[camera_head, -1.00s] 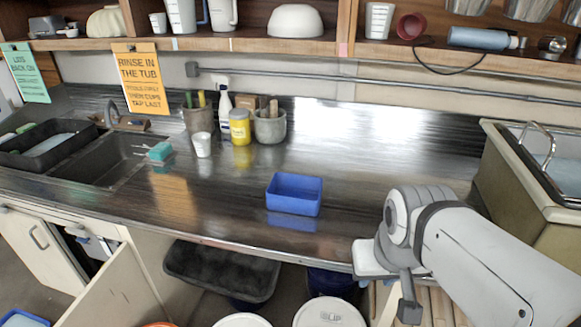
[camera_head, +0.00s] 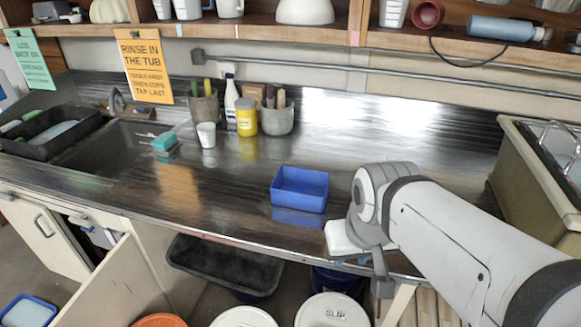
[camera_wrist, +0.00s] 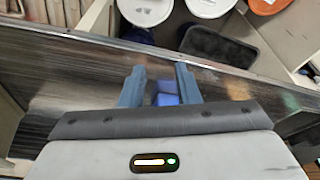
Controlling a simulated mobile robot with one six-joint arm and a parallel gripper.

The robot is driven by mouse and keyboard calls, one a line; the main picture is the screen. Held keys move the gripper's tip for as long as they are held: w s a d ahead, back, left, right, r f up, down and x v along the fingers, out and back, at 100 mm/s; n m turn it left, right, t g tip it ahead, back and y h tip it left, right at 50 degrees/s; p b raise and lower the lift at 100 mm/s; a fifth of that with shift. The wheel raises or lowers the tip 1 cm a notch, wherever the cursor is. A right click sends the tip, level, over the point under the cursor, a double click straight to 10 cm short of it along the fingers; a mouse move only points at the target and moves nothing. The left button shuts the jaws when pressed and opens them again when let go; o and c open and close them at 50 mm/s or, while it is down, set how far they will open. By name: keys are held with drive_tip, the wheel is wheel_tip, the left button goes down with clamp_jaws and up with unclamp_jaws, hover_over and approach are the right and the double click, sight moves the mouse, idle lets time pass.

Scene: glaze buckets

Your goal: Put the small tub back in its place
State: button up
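The small blue tub (camera_head: 299,190) is an open rectangular box standing upright on the dark steel counter, near its front edge. It looks empty. My arm reaches in from the right in the head view, just right of the tub; the fingertips cannot be made out there. In the wrist view my gripper (camera_wrist: 160,70) is open, its two blue-grey fingers apart. Part of a blue thing, apparently the tub (camera_wrist: 165,93), shows between them, cut off below by the gripper body. I cannot tell whether the fingers touch it.
A white cup (camera_head: 206,135), a yellow jar (camera_head: 246,117) and tool crocks (camera_head: 279,119) stand at the counter's back. A sink (camera_head: 95,153) is at left, a large basin (camera_head: 535,170) at right. Lidded buckets (camera_head: 335,311) and a black tray (camera_head: 222,266) are below. The counter's middle is clear.

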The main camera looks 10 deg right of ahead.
drive_tip(key=w+d+f+m+b, duration=0.1)
drive_tip(key=w+f+b, duration=0.2)
drive_tip(key=w, duration=0.8)
drive_tip(key=w+d+f+m+b, duration=0.1)
drive_tip(key=w+f+m+b, duration=0.1)
drive_tip(key=w, duration=1)
drive_tip(key=w+d+f+m+h+b, duration=0.1)
drive_tip(key=w+f+b, duration=0.4)
drive_tip(key=w, duration=0.7)
drive_tip(key=shift+w+d+b, duration=0.15)
drive_tip(key=shift+d+b, duration=0.15)
drive_tip(key=shift+d, duration=0.25)
drive_tip(key=shift+w+d+f, duration=0.1)
drive_tip(key=shift+w+f, duration=0.15)
drive_tip(key=shift+f, duration=0.1)
drive_tip(key=x, duration=0.7)
drive_tip(key=shift+d+p, duration=0.1)
drive_tip(key=shift+p, duration=0.2)
drive_tip(key=shift+f, duration=0.15)
drive_tip(key=shift+f, duration=0.25)
drive_tip(key=shift+c, duration=0.2)
clamp_jaws()
